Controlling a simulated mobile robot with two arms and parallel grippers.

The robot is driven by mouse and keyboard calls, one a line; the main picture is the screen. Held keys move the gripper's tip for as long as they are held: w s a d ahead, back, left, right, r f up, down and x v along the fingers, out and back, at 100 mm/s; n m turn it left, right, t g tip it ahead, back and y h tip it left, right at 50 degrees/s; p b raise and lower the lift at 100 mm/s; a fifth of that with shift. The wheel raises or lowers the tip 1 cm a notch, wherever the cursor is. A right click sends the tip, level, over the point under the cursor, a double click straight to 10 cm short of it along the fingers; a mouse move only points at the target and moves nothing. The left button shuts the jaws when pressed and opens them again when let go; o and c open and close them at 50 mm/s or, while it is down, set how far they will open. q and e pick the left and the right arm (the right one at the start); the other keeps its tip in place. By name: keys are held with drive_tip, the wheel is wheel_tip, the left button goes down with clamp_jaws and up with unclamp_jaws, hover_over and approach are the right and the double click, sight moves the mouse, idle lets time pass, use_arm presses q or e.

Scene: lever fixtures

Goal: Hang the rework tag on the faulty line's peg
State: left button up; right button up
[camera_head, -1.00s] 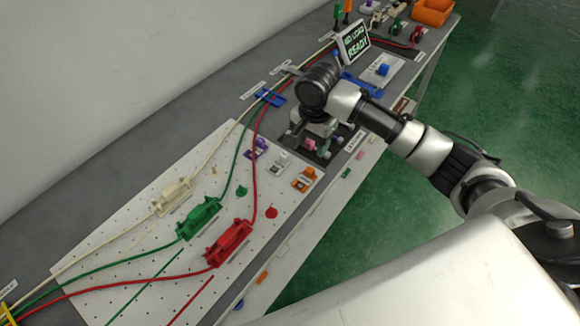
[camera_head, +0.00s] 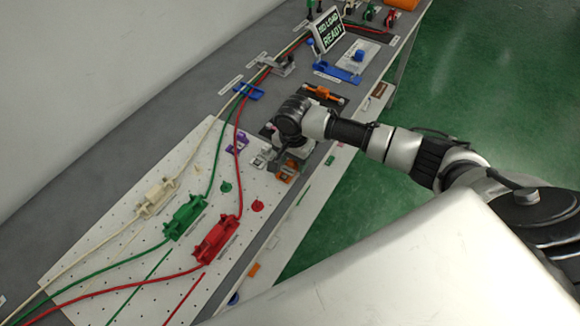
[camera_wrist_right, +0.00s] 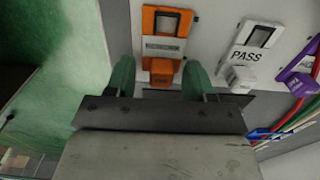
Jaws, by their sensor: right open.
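An orange tag (camera_head: 288,170) lies at the right edge of the pegboard; its label is too blurred to read. It also shows in the right wrist view (camera_wrist_right: 164,45), with a square opening at its far end and a raised block at its near end. My right gripper (camera_head: 292,154) is open over the near end of this tag. Its green fingertips (camera_wrist_right: 158,78) stand either side of the block, with gaps showing. A red peg (camera_head: 258,206) and a green peg (camera_head: 226,187) stand beside the red and green lines. My left gripper is not in view.
A white PASS tag (camera_wrist_right: 246,50) and a purple tag (camera_wrist_right: 298,78) lie beside the orange one. Red (camera_head: 215,240), green (camera_head: 184,217) and cream (camera_head: 156,197) fixtures sit on the pegboard (camera_head: 75,262). A display (camera_head: 327,30) reads "READY".

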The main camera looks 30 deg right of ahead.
drive_tip(key=c, duration=0.6)
drive_tip(key=shift+c, duration=0.2)
drive_tip(key=shift+r, duration=0.5)
wheel_tip(320, 180, up, 3)
drive_tip(key=shift+f, duration=0.2)
drive_tip(key=s+d+r+b, duration=0.1)
drive_tip(key=s+d+r, duration=0.3)
drive_tip(key=d+r, duration=0.45)
drive_tip(key=w+a+f, duration=0.1)
drive_tip(key=a, duration=0.2)
drive_tip(key=w+a+f, duration=0.2)
drive_tip(key=a, duration=0.1)
drive_tip(key=w+a+f, duration=0.1)
drive_tip(key=a, duration=0.2)
drive_tip(key=shift+w+f, duration=0.15)
drive_tip(key=shift+w, duration=0.1)
drive_tip(key=w+a+p, duration=0.1)
drive_tip(key=w+a, duration=0.2)
drive_tip(key=a, duration=1.1)
drive_tip(key=shift+w+a+f, duration=0.15)
drive_tip(key=shift+w, duration=0.15)
